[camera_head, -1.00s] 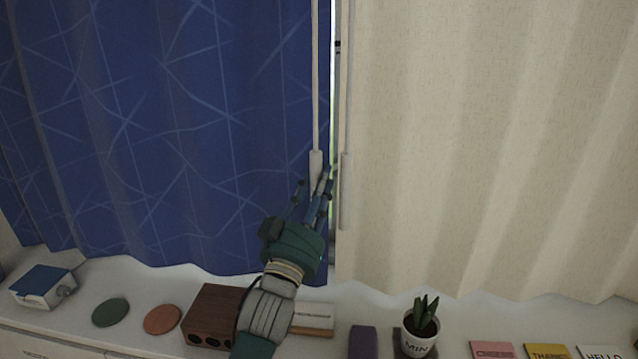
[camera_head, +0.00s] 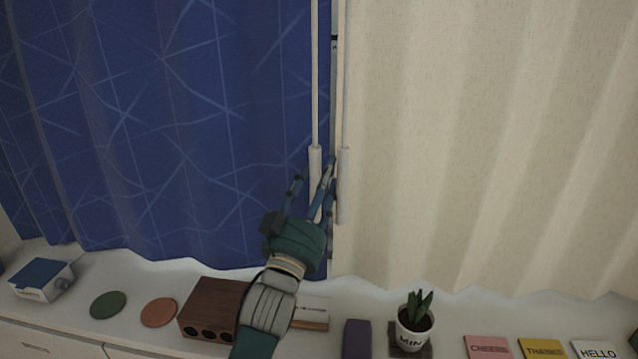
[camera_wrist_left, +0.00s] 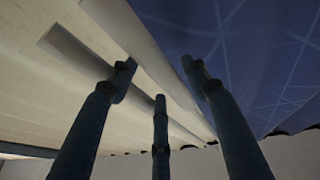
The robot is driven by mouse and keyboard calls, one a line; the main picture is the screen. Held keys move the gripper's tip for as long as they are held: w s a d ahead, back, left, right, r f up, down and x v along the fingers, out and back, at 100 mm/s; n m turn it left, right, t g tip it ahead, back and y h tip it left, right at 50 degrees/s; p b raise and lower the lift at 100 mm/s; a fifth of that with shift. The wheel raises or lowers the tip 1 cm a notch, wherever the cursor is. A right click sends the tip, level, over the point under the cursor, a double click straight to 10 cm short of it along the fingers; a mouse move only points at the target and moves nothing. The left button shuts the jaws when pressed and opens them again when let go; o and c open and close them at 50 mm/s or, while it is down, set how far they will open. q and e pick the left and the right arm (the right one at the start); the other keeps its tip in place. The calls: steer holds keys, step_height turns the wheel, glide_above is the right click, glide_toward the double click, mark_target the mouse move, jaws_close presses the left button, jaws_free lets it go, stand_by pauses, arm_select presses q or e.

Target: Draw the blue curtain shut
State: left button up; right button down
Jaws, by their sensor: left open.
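The blue curtain (camera_head: 170,120) hangs spread across the left side of the head view, with pale crossing lines on it. Its right edge is close to the cream curtain (camera_head: 490,150), with a narrow gap between them. A white wand (camera_head: 315,165) hangs at the blue curtain's right edge, and a second white wand (camera_head: 344,190) hangs beside it at the cream curtain's edge. My left gripper (camera_head: 312,182) is open, its fingers around the lower part of the blue curtain's wand. The left wrist view shows its spread fingers (camera_wrist_left: 158,90) and the blue curtain (camera_wrist_left: 265,60). My right gripper is not in view.
A white sill or cabinet top runs below the curtains. On it are a blue-topped box (camera_head: 42,278), a green coaster (camera_head: 108,305), an orange coaster (camera_head: 158,312), a wooden block with holes (camera_head: 210,308), a potted plant (camera_head: 415,328) and several small cards.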

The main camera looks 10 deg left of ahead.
arm_select(q)
steer(key=v, duration=1.2)
steer(key=shift+f, duration=0.1)
